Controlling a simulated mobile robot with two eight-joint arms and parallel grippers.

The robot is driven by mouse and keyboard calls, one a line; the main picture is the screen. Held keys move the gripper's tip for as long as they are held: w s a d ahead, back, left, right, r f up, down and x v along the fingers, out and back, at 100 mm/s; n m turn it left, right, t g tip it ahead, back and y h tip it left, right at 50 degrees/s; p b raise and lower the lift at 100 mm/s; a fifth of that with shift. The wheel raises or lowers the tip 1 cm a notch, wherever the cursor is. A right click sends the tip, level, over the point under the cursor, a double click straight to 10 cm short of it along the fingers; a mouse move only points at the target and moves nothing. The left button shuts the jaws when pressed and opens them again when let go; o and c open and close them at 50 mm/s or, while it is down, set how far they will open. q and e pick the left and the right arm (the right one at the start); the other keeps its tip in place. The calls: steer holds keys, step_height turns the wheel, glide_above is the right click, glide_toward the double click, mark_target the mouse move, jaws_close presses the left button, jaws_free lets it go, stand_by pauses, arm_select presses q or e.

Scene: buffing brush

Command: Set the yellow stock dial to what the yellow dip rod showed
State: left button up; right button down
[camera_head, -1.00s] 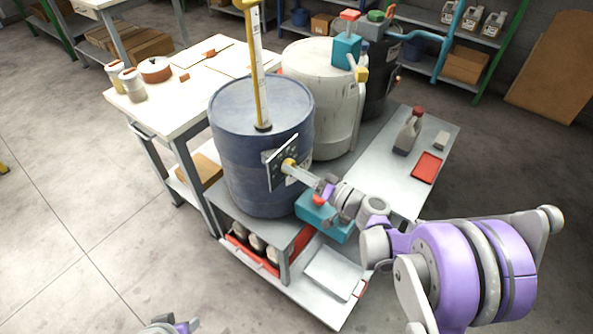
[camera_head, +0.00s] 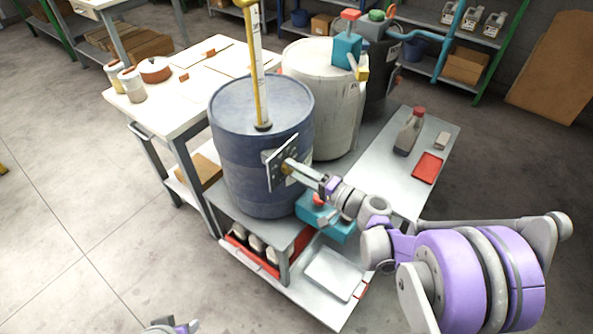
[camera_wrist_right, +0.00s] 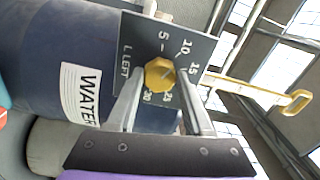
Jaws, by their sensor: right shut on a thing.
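The yellow dial (camera_wrist_right: 160,74) sits on a dark plate (camera_head: 272,170) marked "L LEFT" with numbers from 5 to 30, on the side of the blue drum (camera_head: 240,160). My right gripper (camera_head: 287,168) is shut on the dial, one finger on each side of it in the wrist view (camera_wrist_right: 160,90). I cannot tell which number the dial points to. The yellow dip rod (camera_head: 254,60) stands upright at the drum's top beside a white scale strip; its reading is too small to make out. My left gripper (camera_head: 172,328) only just shows at the bottom edge.
A white drum (camera_head: 325,105) and a dark drum stand behind the blue one. The grey bench (camera_head: 395,180) holds a bottle (camera_head: 408,132) and a red tray (camera_head: 427,168). A teal box (camera_head: 325,220) is close below my right wrist. A white table (camera_head: 160,100) is at left.

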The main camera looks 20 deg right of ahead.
stand_by(0.5)
steer(key=shift+c, duration=1.5)
jaws_free()
steer(key=shift+s, duration=0.1)
steer(key=v, duration=1)
steer(key=shift+s+d, duration=0.25)
steer(key=shift+d, duration=0.05)
